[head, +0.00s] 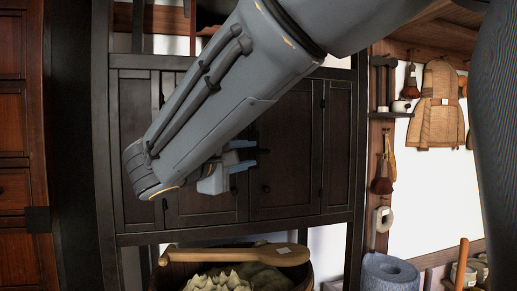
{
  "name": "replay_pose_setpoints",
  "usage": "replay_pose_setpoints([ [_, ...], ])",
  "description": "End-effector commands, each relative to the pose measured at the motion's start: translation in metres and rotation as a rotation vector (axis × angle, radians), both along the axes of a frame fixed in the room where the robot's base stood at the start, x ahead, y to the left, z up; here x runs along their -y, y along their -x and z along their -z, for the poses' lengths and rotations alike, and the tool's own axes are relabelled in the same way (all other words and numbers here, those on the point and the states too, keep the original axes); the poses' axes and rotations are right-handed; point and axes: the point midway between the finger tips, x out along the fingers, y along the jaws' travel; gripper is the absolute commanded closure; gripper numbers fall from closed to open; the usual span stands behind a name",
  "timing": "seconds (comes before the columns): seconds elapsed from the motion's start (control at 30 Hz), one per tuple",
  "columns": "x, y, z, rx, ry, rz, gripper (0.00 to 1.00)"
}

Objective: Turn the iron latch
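A dark wooden cabinet (290,140) with panelled doors fills the middle of the head view. My gripper (250,157) is in front of its doors, near the line where the two middle doors meet. Its two grey-blue fingers point right and stand apart, with nothing seen between them. A small dark fitting (265,187) on the right middle door, just right of and below the fingers, may be the iron latch. It is too small and dark to tell its shape or position. My forearm covers much of the left door and the upper doors.
Below the cabinet doors, a wooden paddle (240,256) lies across a round tub (305,280) with pale contents. A grey roll (388,272) stands to the right. A padded vest (437,108) and tools hang on the right wall. A reddish drawer chest (15,185) stands at left.

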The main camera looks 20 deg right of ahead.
Motion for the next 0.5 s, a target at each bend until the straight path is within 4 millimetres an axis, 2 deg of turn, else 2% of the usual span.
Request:
replay_pose_setpoints([
  [0.13,0.005,-0.008,-0.002,0.004,0.005,-0.003,0.73],
  [0.5,0.042,-0.046,-0.002,0.000,0.004,-0.006,0.73],
])
